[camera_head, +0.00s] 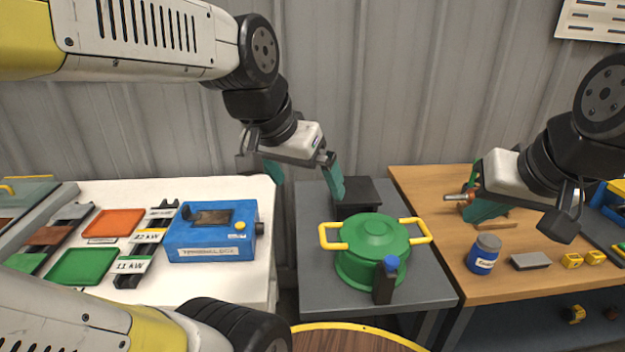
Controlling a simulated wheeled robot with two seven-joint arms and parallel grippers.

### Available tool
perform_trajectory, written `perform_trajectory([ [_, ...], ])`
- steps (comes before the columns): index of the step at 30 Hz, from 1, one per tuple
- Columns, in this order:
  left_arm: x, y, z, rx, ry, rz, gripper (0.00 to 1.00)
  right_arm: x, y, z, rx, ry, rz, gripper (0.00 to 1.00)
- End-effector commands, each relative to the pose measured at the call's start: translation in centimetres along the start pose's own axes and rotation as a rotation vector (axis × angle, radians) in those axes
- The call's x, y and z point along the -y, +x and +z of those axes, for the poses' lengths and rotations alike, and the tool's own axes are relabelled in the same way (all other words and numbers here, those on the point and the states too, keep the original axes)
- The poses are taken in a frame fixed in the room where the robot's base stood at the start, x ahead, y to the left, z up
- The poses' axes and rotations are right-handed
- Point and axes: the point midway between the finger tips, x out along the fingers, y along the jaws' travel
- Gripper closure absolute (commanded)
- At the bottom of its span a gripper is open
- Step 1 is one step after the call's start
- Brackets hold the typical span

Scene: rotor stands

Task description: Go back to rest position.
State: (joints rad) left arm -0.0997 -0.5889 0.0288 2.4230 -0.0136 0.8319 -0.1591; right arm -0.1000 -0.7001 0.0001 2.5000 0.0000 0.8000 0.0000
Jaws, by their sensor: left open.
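My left gripper (305,178) hangs above the back of the grey middle table, its two teal fingers spread apart with nothing between them. It is behind and to the left of the green pot-like housing (375,238) with yellow handles. My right gripper (482,200) is over the wooden table at the right, its teal fingers pointing left and partly hidden by its own body. A small copper-and-grey piece (459,197) shows at its fingertips; I cannot tell whether it is held or lies behind them.
A blue tester box (212,232) and coloured trays (113,223) are on the white table. A black block (357,192) and a dark blue-capped bottle (385,282) are by the green housing. A blue jar (483,255) and grey block (530,261) stand below my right gripper.

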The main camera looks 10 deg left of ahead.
Motion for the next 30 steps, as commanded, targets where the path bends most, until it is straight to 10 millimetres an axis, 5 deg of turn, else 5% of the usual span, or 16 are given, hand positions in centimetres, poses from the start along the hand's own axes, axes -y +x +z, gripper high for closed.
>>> perform_trajectory([
  [7, 0.1, -0.7, 2.2, -0.067, -0.196, 0.007, 0.0, 0.0, 0.0, 0.0, 0.0, 0.0, 0.0, 1.0],
  [30, 0.1, -0.7, 2.1, -0.067, -0.197, 0.007, 0.0, 0.0, 0.0, 0.0, 0.0, 0.0, 0.0, 1.0],
])
